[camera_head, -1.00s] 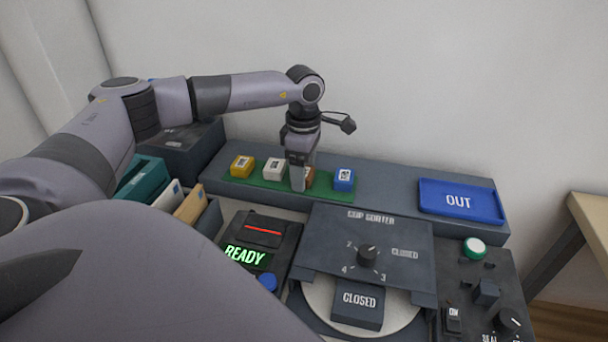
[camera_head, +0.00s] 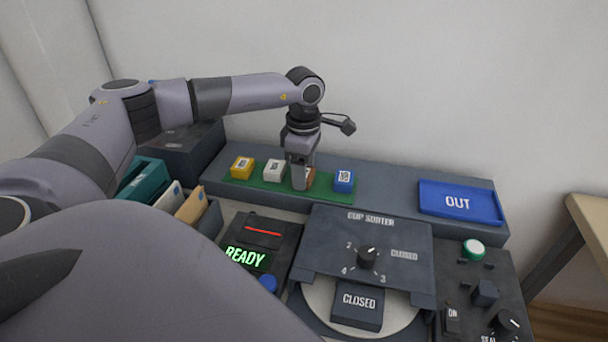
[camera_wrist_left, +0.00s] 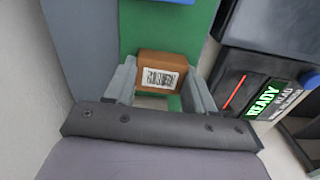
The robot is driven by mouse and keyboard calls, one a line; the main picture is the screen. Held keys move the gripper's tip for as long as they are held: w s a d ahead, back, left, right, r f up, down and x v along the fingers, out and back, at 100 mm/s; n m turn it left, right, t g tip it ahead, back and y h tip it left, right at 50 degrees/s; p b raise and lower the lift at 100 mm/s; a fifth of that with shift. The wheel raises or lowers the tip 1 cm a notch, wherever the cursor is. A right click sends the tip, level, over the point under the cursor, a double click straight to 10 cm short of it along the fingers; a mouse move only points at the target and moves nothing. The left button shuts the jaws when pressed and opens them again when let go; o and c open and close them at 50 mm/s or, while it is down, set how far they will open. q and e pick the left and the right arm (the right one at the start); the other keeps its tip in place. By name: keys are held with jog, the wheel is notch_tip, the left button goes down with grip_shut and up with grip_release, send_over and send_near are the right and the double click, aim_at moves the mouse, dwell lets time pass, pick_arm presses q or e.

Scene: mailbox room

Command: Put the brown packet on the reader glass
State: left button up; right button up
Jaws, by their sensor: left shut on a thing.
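The brown packet (camera_wrist_left: 163,73) has a barcode label and sits between the two fingers of my left gripper (camera_wrist_left: 160,92) in the left wrist view. My left gripper (camera_head: 301,182) is shut on it, over the green mat. In the head view the fingers hide most of the packet (camera_head: 310,178). I cannot tell whether it still touches the mat. The reader (camera_head: 262,240) has a dark top with a red line and a lit READY display; it also shows in the left wrist view (camera_wrist_left: 233,92). My right gripper is not in view.
A yellow packet (camera_head: 242,167) and a white packet (camera_head: 274,171) stand left of the gripper, a blue packet (camera_head: 344,181) right, on the green mat (camera_head: 226,181). The cup sorter (camera_head: 330,236) is in front. A blue OUT tray (camera_head: 432,192) lies right on the shelf.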

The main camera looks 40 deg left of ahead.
pick_arm(q)
jog(key=shift+r+p, duration=1.8)
jog(key=shift+r, duration=0.45)
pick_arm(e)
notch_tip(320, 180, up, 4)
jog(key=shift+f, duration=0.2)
pick_arm(q)
jog(key=shift+f, duration=0.1)
